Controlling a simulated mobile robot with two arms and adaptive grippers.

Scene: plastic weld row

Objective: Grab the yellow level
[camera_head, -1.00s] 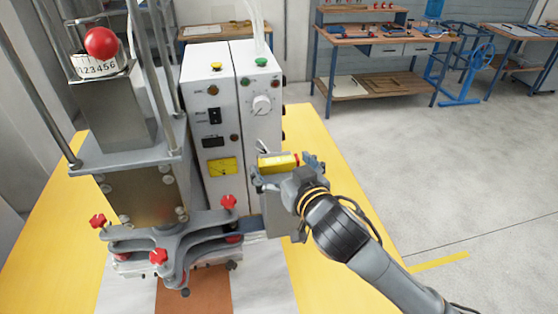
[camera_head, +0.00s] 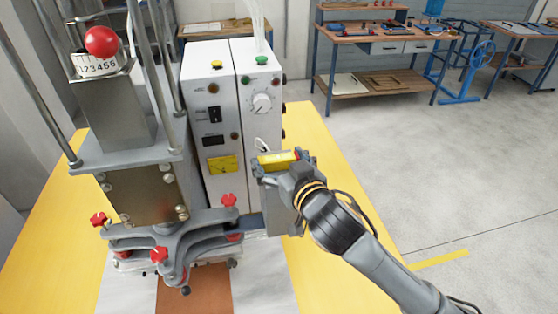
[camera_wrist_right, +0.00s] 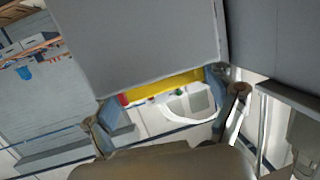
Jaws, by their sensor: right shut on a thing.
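The yellow level (camera_head: 277,160) lies on top of a small grey box beside the white control cabinet. It has a red end on the right. My right gripper (camera_head: 283,163) is at the level, with its fingers shut on it from the two ends. The right wrist view shows the level as a yellow strip (camera_wrist_right: 170,87) between the fingers of my right gripper (camera_wrist_right: 165,98), partly hidden behind a large grey surface. My left gripper is not in view.
The white control cabinet (camera_head: 215,130) stands just left of the level. A grey press (camera_head: 140,150) with red knobs stands further left. The yellow table (camera_head: 325,160) is clear to the right. Workbenches (camera_head: 380,40) stand at the back.

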